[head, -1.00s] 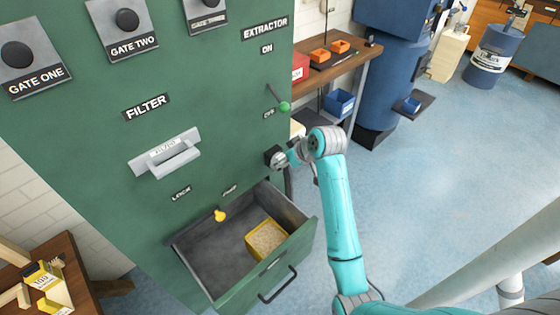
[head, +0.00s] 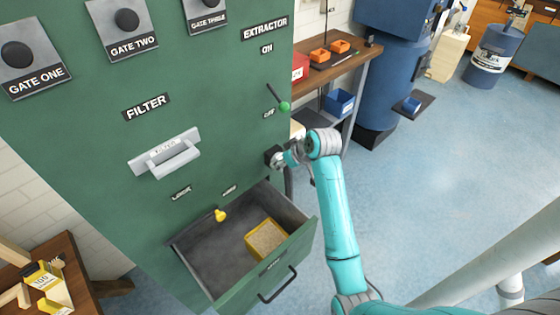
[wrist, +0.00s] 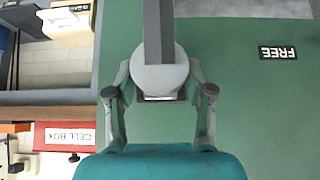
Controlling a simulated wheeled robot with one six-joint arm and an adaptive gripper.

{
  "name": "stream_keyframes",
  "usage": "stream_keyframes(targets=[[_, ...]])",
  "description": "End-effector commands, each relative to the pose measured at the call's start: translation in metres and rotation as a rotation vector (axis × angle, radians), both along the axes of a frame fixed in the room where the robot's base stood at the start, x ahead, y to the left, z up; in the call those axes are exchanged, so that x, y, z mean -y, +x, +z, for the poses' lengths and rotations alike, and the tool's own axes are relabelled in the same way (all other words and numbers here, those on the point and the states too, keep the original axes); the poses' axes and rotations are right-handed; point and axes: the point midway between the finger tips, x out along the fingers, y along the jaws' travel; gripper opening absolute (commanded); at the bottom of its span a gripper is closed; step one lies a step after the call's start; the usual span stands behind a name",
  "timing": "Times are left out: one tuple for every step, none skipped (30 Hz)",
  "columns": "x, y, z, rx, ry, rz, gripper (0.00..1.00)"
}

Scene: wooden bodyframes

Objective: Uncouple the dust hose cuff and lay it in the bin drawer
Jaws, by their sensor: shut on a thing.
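My gripper (head: 278,159) is at the right edge of the green cabinet, below the extractor lever. In the wrist view my gripper (wrist: 160,88) is shut on the cuff (wrist: 160,72), a pale round piece with a dark grey hose (wrist: 158,28) running from it. In the head view the cuff is mostly hidden by the gripper, and the dark hose (head: 288,183) hangs below. Whether the cuff is still joined to the cabinet is hidden. The bin drawer (head: 196,262) is pulled open below and to the left, with a yellow box (head: 266,238) in its right part.
The green-knobbed extractor lever (head: 284,106) points down towards OFF. A yellow latch knob (head: 220,215) sits above the drawer, below the LOCK and FREE labels. The filter handle (head: 170,158) is to the left. A wooden bench (head: 345,65) stands behind. The drawer's left part is bare.

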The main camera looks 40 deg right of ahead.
Motion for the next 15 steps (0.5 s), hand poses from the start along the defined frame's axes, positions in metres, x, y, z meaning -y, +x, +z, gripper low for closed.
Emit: stream_keyframes(targets=[[0.0000,0.0000,-0.0001,0.000,0.000,0.000,0.11],[0.0000,-0.0002,-0.0001,0.000,0.000,0.000,0.11],[0.0000,-0.0004,-0.0002,0.000,0.000,0.000,0.11],[0.0000,-0.0006,-0.0002,0.000,0.000,0.000,0.11],[0.0000,-0.0009,-0.0002,0.000,0.000,0.000,0.11],[0.0000,-0.0013,-0.0003,0.000,0.000,0.000,0.11],[0.0001,-0.0017,-0.0002,0.000,0.000,0.000,0.11],[0.0001,-0.0020,-0.0002,0.000,0.000,0.000,0.11],[0.0001,-0.0026,-0.0003,0.000,0.000,0.000,0.11],[0.0001,-0.0030,-0.0002,0.000,0.000,0.000,0.11],[0.0002,-0.0034,-0.0003,0.000,0.000,0.000,0.11],[0.0001,-0.0039,-0.0002,0.000,0.000,0.000,0.11],[0.0002,-0.0043,-0.0002,0.000,0.000,0.000,0.11],[0.0003,-0.0046,-0.0003,0.000,0.000,0.000,0.11],[0.0003,-0.0052,-0.0003,0.000,0.000,0.000,0.11]])
